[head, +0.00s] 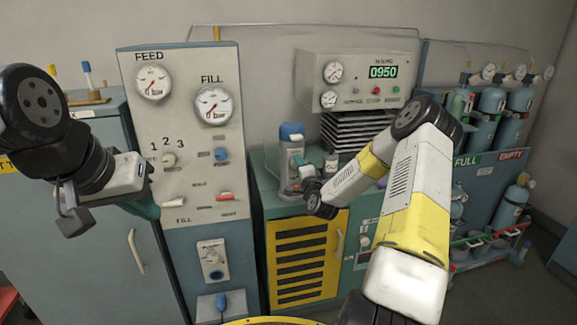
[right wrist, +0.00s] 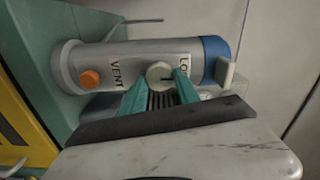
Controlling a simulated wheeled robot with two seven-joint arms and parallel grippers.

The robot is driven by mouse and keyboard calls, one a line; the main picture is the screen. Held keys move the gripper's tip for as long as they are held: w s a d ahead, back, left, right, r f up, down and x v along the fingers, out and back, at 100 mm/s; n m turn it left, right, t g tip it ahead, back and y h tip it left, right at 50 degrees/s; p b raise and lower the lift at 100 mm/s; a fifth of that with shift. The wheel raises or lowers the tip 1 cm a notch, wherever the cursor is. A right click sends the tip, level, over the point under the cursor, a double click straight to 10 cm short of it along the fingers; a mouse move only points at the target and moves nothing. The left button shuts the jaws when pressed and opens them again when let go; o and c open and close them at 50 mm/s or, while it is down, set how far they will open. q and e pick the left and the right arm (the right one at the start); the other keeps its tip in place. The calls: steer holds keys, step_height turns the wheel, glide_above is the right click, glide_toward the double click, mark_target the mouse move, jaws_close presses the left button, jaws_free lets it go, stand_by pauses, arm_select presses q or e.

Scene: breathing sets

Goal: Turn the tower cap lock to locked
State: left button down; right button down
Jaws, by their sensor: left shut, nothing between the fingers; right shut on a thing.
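The tower (head: 291,172) is a grey cylinder with a blue cap (head: 291,132), upright on the green cabinet in the head view. In the right wrist view the tower (right wrist: 140,55) lies sideways, with its blue cap (right wrist: 214,57) at the right. A small round pale knob (right wrist: 159,73) sits on its side between a VENT label (right wrist: 117,74) and a partly hidden label starting "LO" (right wrist: 184,59). The knob's dark mark points right, toward that label. My right gripper (right wrist: 160,88) is shut on the knob, teal fingers either side. My left gripper (head: 72,220) is shut and empty.
An orange button (right wrist: 90,80) is on the tower's lower side. A panel (head: 190,130) with gauges and switches stands left of the tower. A grey instrument box (head: 357,75) is behind it. Gas bottles (head: 490,100) stand in racks at the right.

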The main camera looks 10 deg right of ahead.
steer(key=shift+f, duration=0.1)
steer(key=c, duration=0.9)
jaws_free()
steer(key=s, duration=0.8)
steer(key=shift+d, duration=0.1)
